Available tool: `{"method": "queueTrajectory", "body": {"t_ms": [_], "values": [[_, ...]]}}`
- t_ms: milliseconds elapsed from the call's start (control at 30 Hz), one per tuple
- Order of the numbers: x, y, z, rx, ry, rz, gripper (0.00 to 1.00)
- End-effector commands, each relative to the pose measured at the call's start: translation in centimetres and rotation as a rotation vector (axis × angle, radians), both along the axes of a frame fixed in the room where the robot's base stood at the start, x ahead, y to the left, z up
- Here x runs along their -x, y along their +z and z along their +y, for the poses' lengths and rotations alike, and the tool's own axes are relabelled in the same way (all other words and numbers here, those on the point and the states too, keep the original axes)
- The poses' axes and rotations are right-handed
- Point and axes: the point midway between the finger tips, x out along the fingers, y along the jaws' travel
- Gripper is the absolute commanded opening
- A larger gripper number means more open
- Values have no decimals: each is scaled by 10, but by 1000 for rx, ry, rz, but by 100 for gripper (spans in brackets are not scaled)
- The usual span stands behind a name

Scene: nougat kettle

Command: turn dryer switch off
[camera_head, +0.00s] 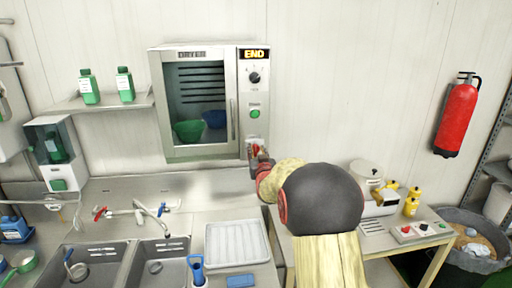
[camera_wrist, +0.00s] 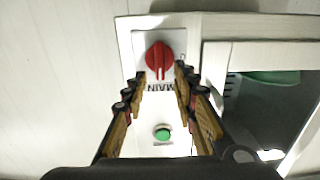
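The dryer (camera_head: 245,100) is a steel box on the wall with a lit END display (camera_head: 254,54). In the wrist view its red main switch (camera_wrist: 160,58) sits on a white plate with the word MAIN upside down; its grip ridge looks roughly upright in that view. My gripper (camera_head: 257,163) is at the dryer's lower right corner, mostly covering the switch in the head view. In the wrist view my gripper (camera_wrist: 164,76) is open, with one fingertip on each side of the switch's lower part. I cannot tell whether they touch it.
A green button (camera_wrist: 162,133) lies between the fingers in the wrist view. A black dial (camera_head: 254,78) is higher on the panel. The dryer door handle (camera_head: 232,121) is left of the panel. A sink (camera_head: 95,262) and a white tray (camera_head: 237,243) are below.

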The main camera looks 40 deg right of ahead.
Motion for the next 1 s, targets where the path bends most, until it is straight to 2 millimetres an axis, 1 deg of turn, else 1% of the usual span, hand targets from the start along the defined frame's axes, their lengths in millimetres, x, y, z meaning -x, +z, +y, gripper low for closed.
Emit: {"method": "queueTrajectory", "body": {"t_ms": [100,200,567,1000], "values": [[-10,1,-6,-1,0,1,28],[-15,1,-9,0,0,0,28],[-18,0,-11,0,0,0,28],[-18,0,-11,0,0,0,3]]}}
